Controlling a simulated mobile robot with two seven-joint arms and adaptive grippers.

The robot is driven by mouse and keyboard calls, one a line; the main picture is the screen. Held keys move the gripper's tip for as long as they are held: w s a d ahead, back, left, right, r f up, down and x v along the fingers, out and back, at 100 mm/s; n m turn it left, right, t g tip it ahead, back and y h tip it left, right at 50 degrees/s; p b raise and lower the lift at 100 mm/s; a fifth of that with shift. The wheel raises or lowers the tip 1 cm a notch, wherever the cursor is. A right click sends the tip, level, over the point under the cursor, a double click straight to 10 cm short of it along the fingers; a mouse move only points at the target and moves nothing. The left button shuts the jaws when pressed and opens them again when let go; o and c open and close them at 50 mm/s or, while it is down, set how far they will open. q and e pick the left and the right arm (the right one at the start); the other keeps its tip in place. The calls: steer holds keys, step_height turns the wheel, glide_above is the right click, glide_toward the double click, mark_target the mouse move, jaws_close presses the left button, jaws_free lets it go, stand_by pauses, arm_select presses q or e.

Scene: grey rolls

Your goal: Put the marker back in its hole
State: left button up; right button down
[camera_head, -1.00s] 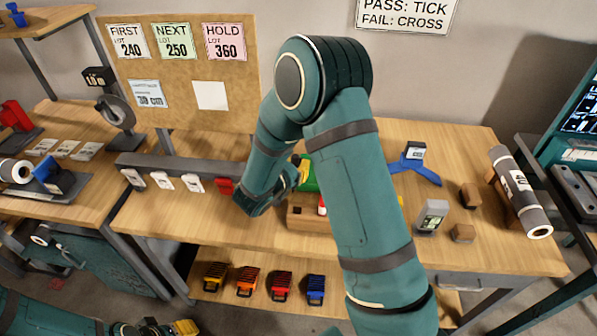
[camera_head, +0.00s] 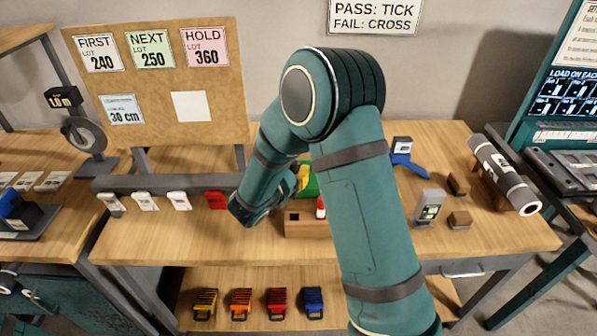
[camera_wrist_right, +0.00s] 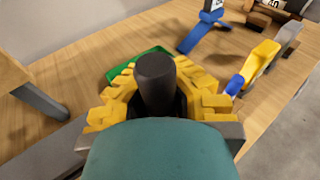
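My right gripper (camera_head: 303,179) has yellow fingers and is largely hidden behind my right arm in the head view. In the right wrist view its fingers (camera_wrist_right: 158,98) close around a dark upright cylinder (camera_wrist_right: 156,75), which looks like the marker. The marker's lower end is hidden. A wooden block (camera_head: 298,228) stands on the table just below the gripper in the head view, with a red-and-white item (camera_head: 320,208) at its right. My left gripper is out of view.
A green tray (camera_wrist_right: 142,62) lies beyond the fingers. A blue stand (camera_head: 408,160), a grey meter (camera_head: 430,207), small wooden blocks (camera_head: 458,220) and a grey roll (camera_head: 503,172) are to the right. A rail with tags (camera_head: 179,200) is left. The front table strip is clear.

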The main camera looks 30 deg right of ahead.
steer(key=shift+f, duration=0.1)
steer(key=b, duration=0.5)
glide_above(299, 211)
steer(key=shift+w+f, duration=0.1)
steer(key=shift+f, duration=2.75)
steer(key=shift+f+b, duration=1.45)
steer(key=shift+f, duration=0.8)
steer(key=shift+f+b, duration=0.4)
steer(key=shift+f, duration=0.6)
steer(key=c, duration=1.1)
jaws_free()
steer(key=shift+o, duration=0.2)
